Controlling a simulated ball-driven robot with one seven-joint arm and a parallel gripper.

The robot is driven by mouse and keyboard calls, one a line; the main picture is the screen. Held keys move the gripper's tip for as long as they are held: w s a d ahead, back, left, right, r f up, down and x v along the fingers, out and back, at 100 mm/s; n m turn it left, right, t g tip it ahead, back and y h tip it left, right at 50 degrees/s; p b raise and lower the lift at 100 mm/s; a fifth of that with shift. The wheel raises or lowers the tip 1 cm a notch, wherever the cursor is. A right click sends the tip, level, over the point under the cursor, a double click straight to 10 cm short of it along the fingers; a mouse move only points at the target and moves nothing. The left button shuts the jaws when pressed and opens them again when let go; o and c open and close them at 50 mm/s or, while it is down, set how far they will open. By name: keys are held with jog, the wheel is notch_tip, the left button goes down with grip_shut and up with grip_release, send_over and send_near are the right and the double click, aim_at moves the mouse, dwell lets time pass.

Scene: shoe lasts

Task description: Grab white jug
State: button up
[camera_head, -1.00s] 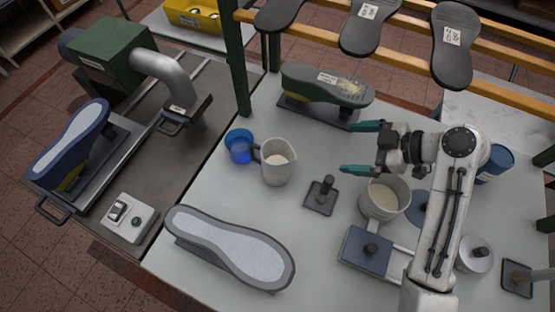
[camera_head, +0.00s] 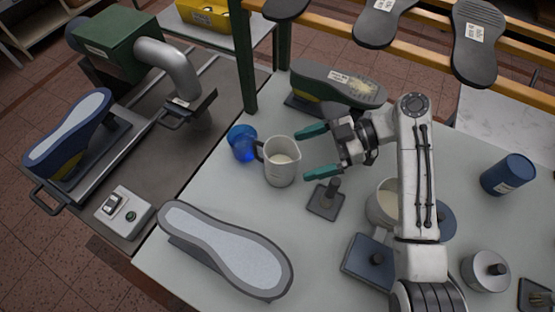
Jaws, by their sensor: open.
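The white jug (camera_head: 281,166) stands upright on the light table, left of the middle, with a dark handle on its left side and pale contents inside. My gripper (camera_head: 306,152) is open and empty, just right of the jug. Its two green fingers point left toward the jug, one toward the back and one toward the front. The fingertips look close to the jug's right side; I cannot tell whether they touch it.
A dark stand with a knob (camera_head: 326,198) is just in front of my gripper. A green shoe last (camera_head: 337,85) lies behind. A white pot (camera_head: 383,205) is partly hidden by my arm. A grey sole (camera_head: 228,250) lies in front.

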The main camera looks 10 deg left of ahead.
aim_at(278, 175)
jog(key=shift+f+p+x, duration=0.15)
jog(key=shift+p+x, duration=0.4)
jog(key=shift+x, duration=1.2)
jog(key=shift+f+p+x, duration=0.15)
jog(key=shift+p+x, duration=0.4)
jog(key=shift+x, duration=1.15)
jog(key=shift+w, duration=0.15)
jog(key=shift+c, duration=0.2)
jog(key=c, duration=1.1)
jog(key=shift+r, duration=0.15)
